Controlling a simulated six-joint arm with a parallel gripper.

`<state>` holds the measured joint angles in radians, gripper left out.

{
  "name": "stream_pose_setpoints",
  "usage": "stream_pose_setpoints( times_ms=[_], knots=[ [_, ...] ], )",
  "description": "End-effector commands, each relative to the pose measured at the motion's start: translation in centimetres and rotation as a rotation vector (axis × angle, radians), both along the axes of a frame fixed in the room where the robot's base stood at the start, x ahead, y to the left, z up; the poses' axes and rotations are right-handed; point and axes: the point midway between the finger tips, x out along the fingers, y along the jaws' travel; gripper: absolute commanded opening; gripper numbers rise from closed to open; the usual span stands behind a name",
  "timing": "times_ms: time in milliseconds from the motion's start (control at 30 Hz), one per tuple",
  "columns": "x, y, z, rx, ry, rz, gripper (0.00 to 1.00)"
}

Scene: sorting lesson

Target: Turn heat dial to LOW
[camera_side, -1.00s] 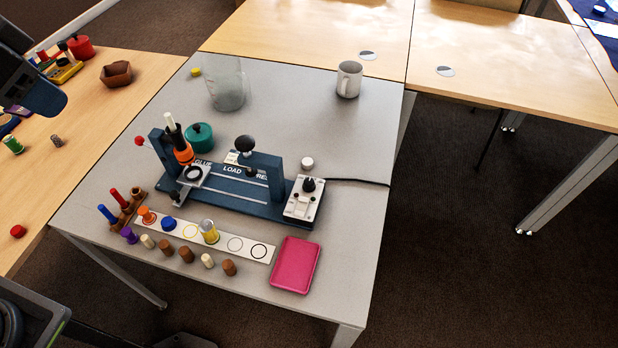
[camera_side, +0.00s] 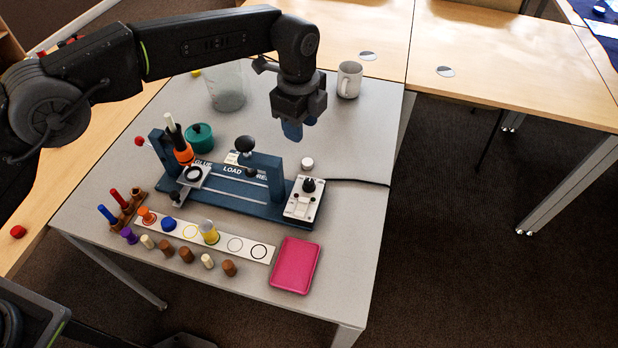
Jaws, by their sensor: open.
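The heat dial (camera_side: 309,185) is a black knob on the white control box (camera_side: 303,203) at the right end of the blue press (camera_side: 225,190). Its setting is too small to read. My gripper (camera_side: 293,132) hangs over the table above and behind the box, pointing down, with blue fingertips. It is open and apart from the dial, and nothing shows between its fingers.
A small white cap (camera_side: 307,163) stands behind the box, and a black cable (camera_side: 355,182) runs off right. A mug (camera_side: 349,80) and a clear beaker (camera_side: 227,90) stand at the back. A pink tray (camera_side: 296,266) lies in front. Several pegs line the white strip (camera_side: 220,241).

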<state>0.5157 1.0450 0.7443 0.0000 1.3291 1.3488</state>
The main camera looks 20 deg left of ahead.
Motion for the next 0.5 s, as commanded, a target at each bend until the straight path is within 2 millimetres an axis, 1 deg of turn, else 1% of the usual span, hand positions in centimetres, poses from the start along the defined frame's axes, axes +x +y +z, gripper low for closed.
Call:
stream_pose_setpoints(
  times_ms=[33,100,167,267,367,500],
  knots=[
    [-0.1,-0.7,-1.3,0.006,0.009,-0.037,0.42],
    [-0.2,-1.4,-2.2,0.01,0.016,-0.074,0.42],
    [-0.3,-1.7,-2.8,0.012,0.019,-0.093,0.42],
    [-0.3,-1.8,-3.5,0.013,0.022,-0.104,0.42],
    [-0.3,-1.8,-4.6,0.015,0.023,-0.103,0.42],
    [-0.4,-1.7,-7.3,0.015,0.024,-0.101,0.42]
  ],
)
